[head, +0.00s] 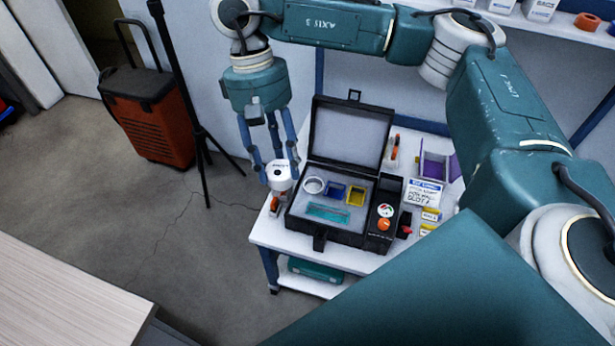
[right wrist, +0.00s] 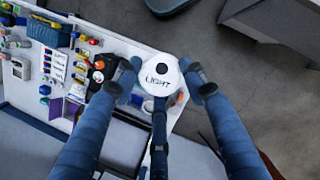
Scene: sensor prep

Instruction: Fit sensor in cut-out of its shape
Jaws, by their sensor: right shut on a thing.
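My right gripper (head: 278,176) is shut on a white round sensor (head: 281,170). In the right wrist view the sensor (right wrist: 160,72) shows the word LIGHT and a black dot, with a finger on each side. It is at the left edge of the open black case (head: 305,231), apart from the cut-outs. The grey insert has a round white-rimmed cut-out (head: 314,185) nearest the sensor, a blue one (head: 335,192), a yellow one (head: 356,196) and a long teal one (head: 328,213). My left gripper is not in view.
The case lid (head: 346,135) stands open at the back. An orange knob (head: 383,224) is on the case's right side. A sign (head: 423,193), a purple bin (head: 440,165) and small items fill the white table's right. A tripod and an orange wheeled case (head: 152,120) stand left.

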